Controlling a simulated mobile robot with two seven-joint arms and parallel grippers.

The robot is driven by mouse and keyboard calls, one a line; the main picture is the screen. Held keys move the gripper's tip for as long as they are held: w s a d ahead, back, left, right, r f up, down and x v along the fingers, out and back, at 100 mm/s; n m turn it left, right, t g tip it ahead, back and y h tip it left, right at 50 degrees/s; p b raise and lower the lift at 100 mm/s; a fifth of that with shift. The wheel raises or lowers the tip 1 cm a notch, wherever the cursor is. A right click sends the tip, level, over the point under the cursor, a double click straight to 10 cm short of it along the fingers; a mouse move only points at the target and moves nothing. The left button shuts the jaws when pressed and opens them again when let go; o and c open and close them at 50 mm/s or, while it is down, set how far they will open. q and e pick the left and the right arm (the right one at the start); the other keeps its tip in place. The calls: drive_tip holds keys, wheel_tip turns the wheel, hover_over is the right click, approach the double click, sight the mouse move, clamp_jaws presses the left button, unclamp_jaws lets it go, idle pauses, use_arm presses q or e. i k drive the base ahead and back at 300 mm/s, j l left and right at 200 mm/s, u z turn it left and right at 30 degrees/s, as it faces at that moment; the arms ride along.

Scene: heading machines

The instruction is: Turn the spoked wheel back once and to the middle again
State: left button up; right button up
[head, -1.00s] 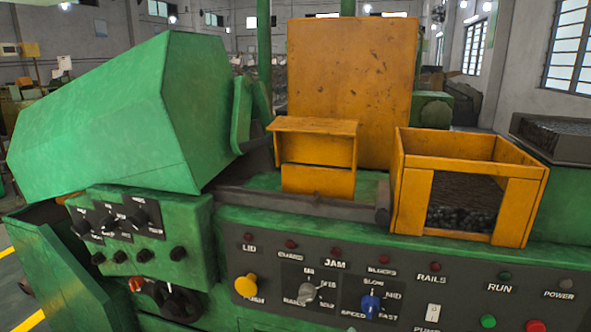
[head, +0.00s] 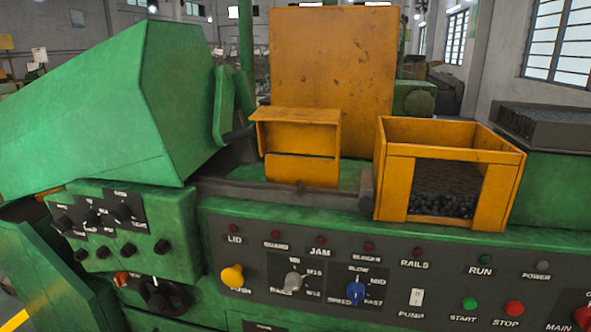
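A dark round control with lobes or short spokes (head: 160,295) sits low on the left of the green machine, below the small knob box. It may be the spoked wheel, but it is partly in shadow and I cannot tell its exact shape or angle. A small red part (head: 122,278) is at its upper left. Neither of my grippers shows in the head view, and nothing is seen touching the control.
The knob box (head: 185,205) juts out above the control. To the right runs the grey panel (head: 390,262) with a yellow push button (head: 232,277), a blue knob (head: 355,293) and a red stop button (head: 514,308). An orange open bin (head: 395,190) stands above. The large green cover (head: 110,110) overhangs at left.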

sight(159, 302)
drive_tip(key=i+j+z, duration=0.1)
drive_tip(key=j, duration=0.4)
drive_tip(key=i+j+z, duration=0.1)
drive_tip(key=j, duration=0.4)
drive_tip(key=i+j+z, duration=0.1)
drive_tip(key=j, duration=0.4)
drive_tip(key=i+j+z, duration=0.1)
drive_tip(key=j, duration=0.45)
drive_tip(key=i+j+z, duration=0.1)
drive_tip(key=j, duration=0.4)
drive_tip(key=k+j+u, duration=0.15)
drive_tip(key=j, duration=0.2)
drive_tip(key=k+j+u, duration=0.1)
drive_tip(key=j, duration=0.3)
drive_tip(key=k+j+u, duration=0.15)
drive_tip(key=j, duration=0.2)
drive_tip(key=i+l, duration=0.15)
drive_tip(key=i, duration=0.2)
